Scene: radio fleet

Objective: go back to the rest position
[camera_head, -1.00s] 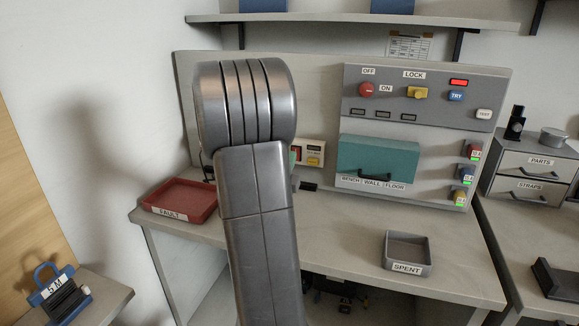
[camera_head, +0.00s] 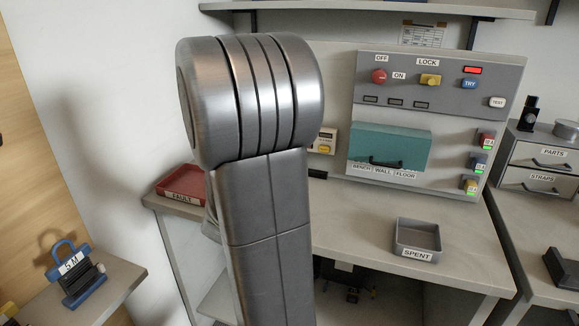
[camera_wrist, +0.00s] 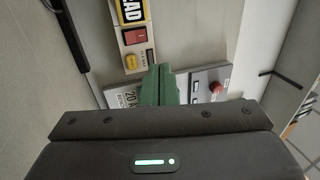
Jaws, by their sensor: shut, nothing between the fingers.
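My gripper (camera_wrist: 158,85) shows in the wrist view, its two green fingers together with nothing between them. Its dark body with a lit green indicator fills the bottom of that view. The fingers point toward the bench panel, with a red button and a yellow button on a small box (camera_wrist: 136,40) just beyond them. In the head view my raised grey arm stands left of centre and hides the gripper.
The bench holds a red FAULT tray (camera_head: 180,187), a grey SPENT tray (camera_head: 416,252) and a control panel (camera_head: 440,85) with a teal cover (camera_head: 390,145). Drawers (camera_head: 543,156) stand at right. A blue-handled 5 M item (camera_head: 75,275) sits on the left ledge.

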